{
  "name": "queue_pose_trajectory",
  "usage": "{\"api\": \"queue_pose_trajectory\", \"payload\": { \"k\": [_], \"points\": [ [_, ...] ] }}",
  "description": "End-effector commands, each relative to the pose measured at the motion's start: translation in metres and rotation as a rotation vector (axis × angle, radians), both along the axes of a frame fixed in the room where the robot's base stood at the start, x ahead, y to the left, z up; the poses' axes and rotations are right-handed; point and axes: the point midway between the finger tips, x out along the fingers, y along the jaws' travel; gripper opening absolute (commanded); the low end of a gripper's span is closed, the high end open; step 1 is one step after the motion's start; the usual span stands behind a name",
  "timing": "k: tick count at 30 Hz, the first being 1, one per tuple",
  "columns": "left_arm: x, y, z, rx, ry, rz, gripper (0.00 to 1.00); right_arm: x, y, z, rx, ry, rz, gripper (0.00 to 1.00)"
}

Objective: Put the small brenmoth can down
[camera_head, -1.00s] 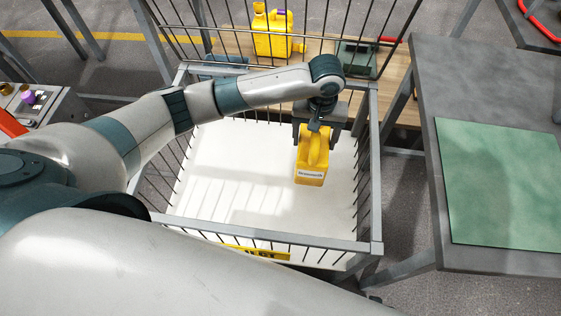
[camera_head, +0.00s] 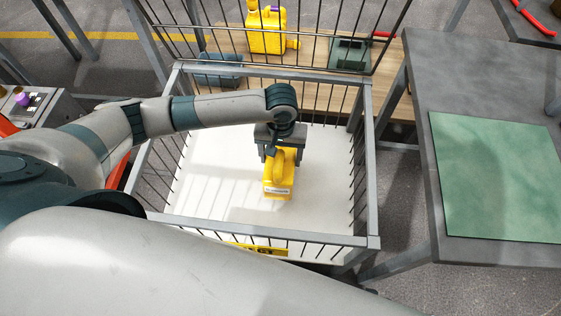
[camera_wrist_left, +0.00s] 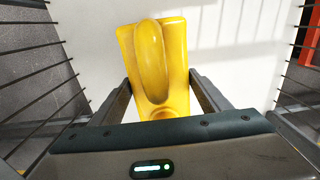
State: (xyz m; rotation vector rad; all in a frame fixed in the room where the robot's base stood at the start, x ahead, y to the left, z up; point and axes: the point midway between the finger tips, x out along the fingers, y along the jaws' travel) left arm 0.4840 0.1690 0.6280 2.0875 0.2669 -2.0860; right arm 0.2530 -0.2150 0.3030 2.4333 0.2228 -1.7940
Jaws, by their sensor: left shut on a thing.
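The small yellow brenmoth can (camera_head: 279,183) is inside the wire basket (camera_head: 262,232), over its white floor, with its label toward the near side. In the left wrist view the can (camera_wrist_left: 160,65) fills the space between the fingers, its handle toward me. My left gripper (camera_head: 279,152) is shut on the can from above. It also shows in the left wrist view (camera_wrist_left: 165,95). I cannot tell whether the can's base touches the basket floor. My right gripper is not in view.
A grey table with a green mat (camera_head: 495,178) stands to the right. Behind the basket, a larger yellow can (camera_head: 266,32) and a dark green box (camera_head: 350,55) are on a wooden surface. The basket floor around the held can is clear.

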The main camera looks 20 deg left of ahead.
Motion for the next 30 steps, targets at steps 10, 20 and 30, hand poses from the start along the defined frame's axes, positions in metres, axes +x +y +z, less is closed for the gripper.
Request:
{"api": "queue_pose_trajectory", "payload": {
  "k": [10, 20, 30],
  "points": [
    [0.0, 0.0, -0.036, 0.001, -0.001, -0.001, 0.32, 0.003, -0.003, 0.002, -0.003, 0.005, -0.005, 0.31],
    [0.0, 0.0, -0.038, 0.0, 0.0, -0.001, 0.32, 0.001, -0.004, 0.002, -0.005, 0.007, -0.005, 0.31],
    [0.0, 0.0, -0.04, 0.0, 0.0, -0.001, 0.88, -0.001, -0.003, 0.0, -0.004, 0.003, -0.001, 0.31]
  ]
}}
